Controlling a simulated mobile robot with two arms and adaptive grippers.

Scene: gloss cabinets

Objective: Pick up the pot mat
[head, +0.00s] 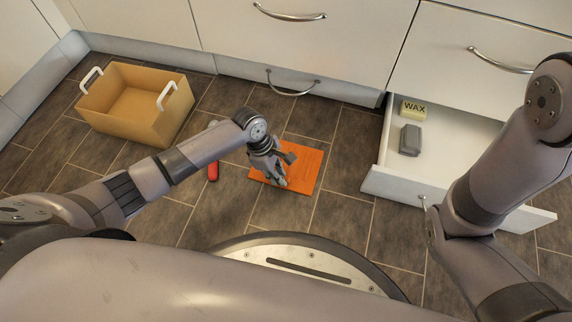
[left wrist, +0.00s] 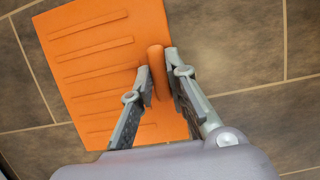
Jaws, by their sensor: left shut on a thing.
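The pot mat (head: 308,162) is a flat orange slab on the dark tiled floor in front of the cabinets. In the left wrist view the mat (left wrist: 95,60) shows several parallel raised ribs and a rounded upright grip (left wrist: 157,70) near one edge. My left gripper (head: 279,181) is over the near left part of the mat. In the wrist view its two fingers (left wrist: 158,78) are on either side of the rounded grip, shut on it. The mat looks flat on the floor; any small gap beneath it cannot be told. My right gripper is out of view.
A tan box (head: 128,112) with white handles stands at the left. A red object (head: 213,172) lies beside my left forearm, partly hidden. An open drawer (head: 395,184) at the right holds a wax block (head: 413,109) and a grey block (head: 410,140).

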